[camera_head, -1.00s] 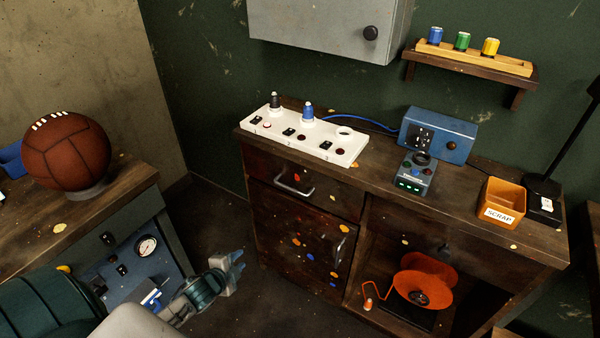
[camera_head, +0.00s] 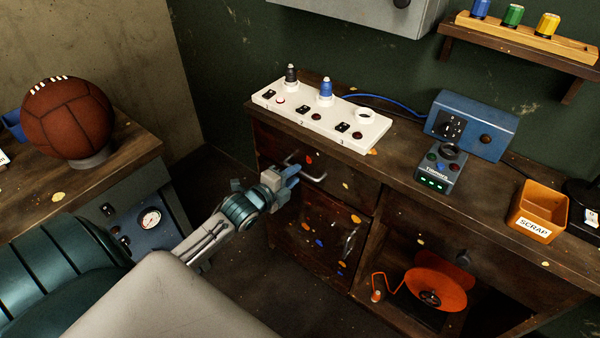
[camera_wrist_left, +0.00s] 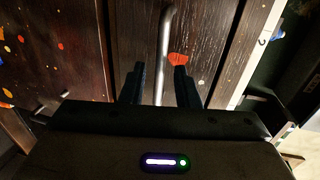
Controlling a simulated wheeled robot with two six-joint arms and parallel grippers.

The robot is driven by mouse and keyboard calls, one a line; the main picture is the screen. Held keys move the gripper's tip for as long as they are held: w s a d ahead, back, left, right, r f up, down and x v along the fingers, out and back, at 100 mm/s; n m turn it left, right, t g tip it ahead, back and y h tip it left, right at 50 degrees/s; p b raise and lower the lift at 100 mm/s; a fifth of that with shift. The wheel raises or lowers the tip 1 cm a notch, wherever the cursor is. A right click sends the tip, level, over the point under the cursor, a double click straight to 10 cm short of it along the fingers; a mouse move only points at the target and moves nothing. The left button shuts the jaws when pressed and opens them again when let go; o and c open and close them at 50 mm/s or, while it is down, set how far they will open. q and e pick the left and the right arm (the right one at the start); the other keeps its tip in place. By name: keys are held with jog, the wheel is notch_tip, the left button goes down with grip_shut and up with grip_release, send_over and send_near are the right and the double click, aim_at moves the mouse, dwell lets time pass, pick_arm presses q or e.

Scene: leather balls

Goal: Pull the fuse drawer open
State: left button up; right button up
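The wooden drawer (camera_head: 350,187) under the left part of the bench top is closed, with a metal bar handle (camera_head: 317,178). I see no readable label on it. My left gripper (camera_head: 291,176) is at the left part of this handle, its blue fingers pointing at the drawer front. In the left wrist view the handle (camera_wrist_left: 165,45) runs between the two dark fingers of the gripper (camera_wrist_left: 159,86). The fingers are apart, with gaps beside the bar. My right gripper is out of view.
A paint-spotted cupboard door (camera_head: 325,232) is below the drawer. A white switch panel (camera_head: 318,118), blue box (camera_head: 470,125) and orange scrap bin (camera_head: 536,212) stand on the bench. An orange reel (camera_head: 440,288) is in the open lower bay. A leather ball (camera_head: 68,118) rests at left.

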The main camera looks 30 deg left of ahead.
pick_arm(q)
jog(key=shift+x, duration=1.75)
grip_shut()
